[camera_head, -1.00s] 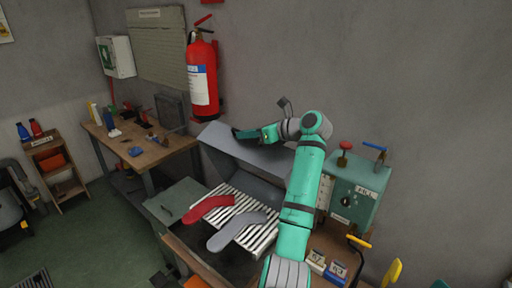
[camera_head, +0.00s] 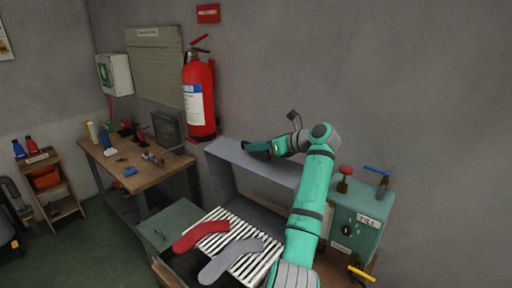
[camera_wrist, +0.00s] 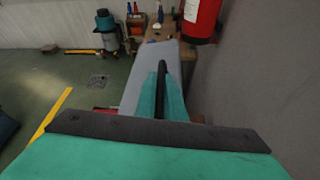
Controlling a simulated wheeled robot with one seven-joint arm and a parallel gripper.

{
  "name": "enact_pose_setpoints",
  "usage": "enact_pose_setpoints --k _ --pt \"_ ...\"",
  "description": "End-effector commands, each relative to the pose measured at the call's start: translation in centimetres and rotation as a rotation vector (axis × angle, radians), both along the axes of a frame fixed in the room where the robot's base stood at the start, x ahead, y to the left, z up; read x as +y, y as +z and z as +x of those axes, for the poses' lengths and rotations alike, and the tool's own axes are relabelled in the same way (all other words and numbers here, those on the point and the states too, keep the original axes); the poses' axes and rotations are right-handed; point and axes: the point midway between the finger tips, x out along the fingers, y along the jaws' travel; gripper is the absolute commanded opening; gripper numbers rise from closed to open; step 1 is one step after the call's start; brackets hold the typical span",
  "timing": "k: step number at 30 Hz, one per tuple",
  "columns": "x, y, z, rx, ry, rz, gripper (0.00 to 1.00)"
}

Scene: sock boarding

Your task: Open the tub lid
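The grey tub lid (camera_head: 222,151) stands raised and steeply tilted behind the slatted grid in the head view, with its hollow inner side showing. My gripper (camera_head: 257,149) lies at the lid's upper edge, close to or touching it; the exact contact cannot be told. In the wrist view, a grey surface that looks like the lid (camera_wrist: 140,82) lies under and beside my gripper (camera_wrist: 161,75). Its dark fingers appear together as one narrow bar between teal sides, with nothing visible between them. My arm hides the lid's right end.
A red sock (camera_head: 200,236) and a grey sock (camera_head: 229,260) lie on the slatted grid (camera_head: 265,252). A green control box (camera_head: 355,222) with levers stands at right. A fire extinguisher (camera_head: 199,98) hangs on the wall, close to the lid's left end. A wooden workbench (camera_head: 152,175) stands at left.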

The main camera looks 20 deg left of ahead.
Motion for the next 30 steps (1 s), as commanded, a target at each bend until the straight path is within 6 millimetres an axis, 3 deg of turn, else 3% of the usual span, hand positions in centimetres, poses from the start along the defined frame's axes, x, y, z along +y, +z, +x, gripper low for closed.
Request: enact_pose_setpoints --k 1,17,30 --pt "0.6 0.0 -0.2 0.000 0.010 -0.001 0.14" --pt "-0.9 0.3 -0.1 -0.002 -0.002 0.001 0.17" --pt "-8.1 3.1 -1.9 -0.003 -0.008 0.001 0.17"
